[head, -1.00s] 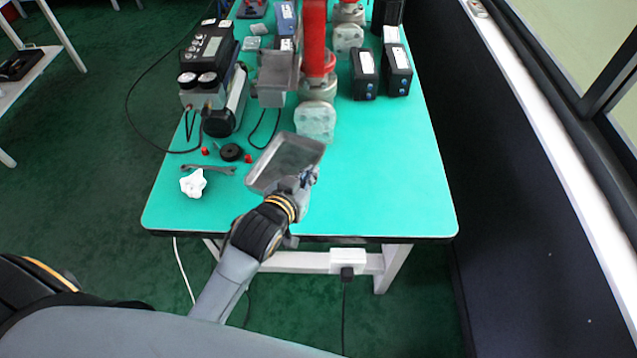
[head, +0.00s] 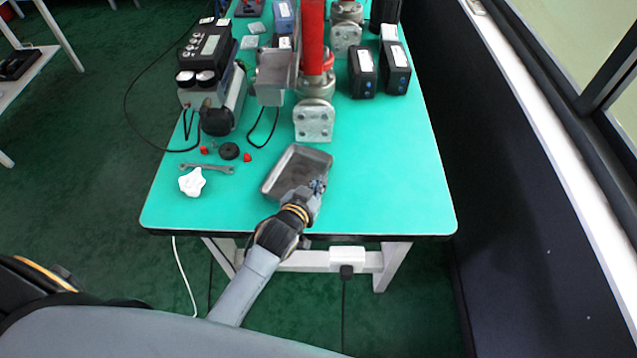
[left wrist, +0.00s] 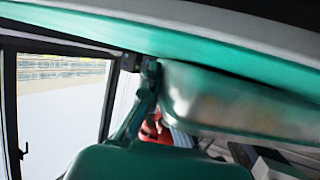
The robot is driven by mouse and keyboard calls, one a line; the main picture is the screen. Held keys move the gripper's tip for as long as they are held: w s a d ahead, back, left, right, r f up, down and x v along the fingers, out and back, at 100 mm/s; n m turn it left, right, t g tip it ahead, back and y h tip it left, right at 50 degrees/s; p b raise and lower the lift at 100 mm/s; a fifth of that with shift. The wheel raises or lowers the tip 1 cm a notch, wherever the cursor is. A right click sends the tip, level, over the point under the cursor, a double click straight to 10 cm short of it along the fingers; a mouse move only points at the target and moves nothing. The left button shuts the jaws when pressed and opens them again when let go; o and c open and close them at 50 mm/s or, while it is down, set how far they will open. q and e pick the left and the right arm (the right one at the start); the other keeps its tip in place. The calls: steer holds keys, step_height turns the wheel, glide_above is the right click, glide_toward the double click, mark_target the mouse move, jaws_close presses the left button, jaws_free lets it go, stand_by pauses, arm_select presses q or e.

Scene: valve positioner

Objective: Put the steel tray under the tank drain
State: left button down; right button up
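The steel tray (head: 291,172) is a shallow grey rectangular pan over the near middle of the green bench. My left gripper (head: 314,189) is at its near right corner and looks shut on its rim. The tray's wall also shows close up in the left wrist view (left wrist: 235,103), beside the gripper finger (left wrist: 146,95). I cannot tell whether the tray touches the bench. A grey metal box-like body (head: 273,78) stands beyond the tray; I cannot make out which part is the tank drain. My right gripper is not in view.
A red column valve with a steel flange (head: 314,121) stands beyond the tray. A white knob (head: 192,182), a wrench (head: 208,168) and a black round cap (head: 229,151) lie at left. Two black boxes (head: 364,73) stand at right. The bench's near right is clear.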

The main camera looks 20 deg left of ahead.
arm_select(q)
steer(key=c, duration=2)
jaws_free()
steer(key=shift+f, duration=0.1)
steer(key=o, duration=0.5)
